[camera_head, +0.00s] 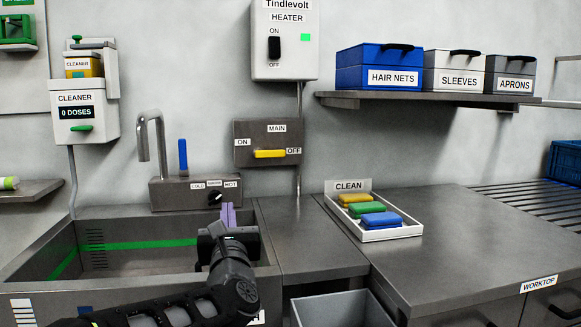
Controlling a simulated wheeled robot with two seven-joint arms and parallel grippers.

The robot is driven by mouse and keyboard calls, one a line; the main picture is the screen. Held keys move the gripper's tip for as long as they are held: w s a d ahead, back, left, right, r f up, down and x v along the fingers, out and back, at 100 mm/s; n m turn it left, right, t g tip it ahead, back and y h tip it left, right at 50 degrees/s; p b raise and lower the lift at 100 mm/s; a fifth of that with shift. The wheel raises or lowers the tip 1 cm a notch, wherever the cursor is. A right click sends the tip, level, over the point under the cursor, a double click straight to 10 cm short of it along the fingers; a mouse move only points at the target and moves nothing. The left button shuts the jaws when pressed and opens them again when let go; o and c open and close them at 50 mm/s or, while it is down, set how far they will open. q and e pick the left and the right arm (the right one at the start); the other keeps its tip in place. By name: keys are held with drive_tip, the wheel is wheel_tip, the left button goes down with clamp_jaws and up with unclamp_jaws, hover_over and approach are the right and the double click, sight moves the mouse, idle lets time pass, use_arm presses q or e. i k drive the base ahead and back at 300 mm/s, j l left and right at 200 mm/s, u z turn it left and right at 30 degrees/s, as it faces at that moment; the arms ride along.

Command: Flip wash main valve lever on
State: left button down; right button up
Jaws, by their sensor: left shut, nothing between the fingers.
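The main valve panel (243,157) is a dark plate on the wall behind the sink, marked MAIN, with ON at its left and OFF at its right. Its yellow lever (269,154) lies level, with its right end by the OFF label. My left gripper (228,213) is shut and empty, its purple-tinted fingertips pointing up and away. In the picture it is below the valve panel, over the right side of the sink, and apart from the lever. My right gripper is out of view.
The sink (40,271) has a bent tap (143,134), a blue lever (183,156) and a temperature knob (215,197). The heater box (285,50) hangs above the valve. A white CLEAN tray (391,234) with coloured blocks stands on the worktop (465,245), mostly clear elsewhere.

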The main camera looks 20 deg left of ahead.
sight(258, 153)
drive_tip(key=i, duration=0.85)
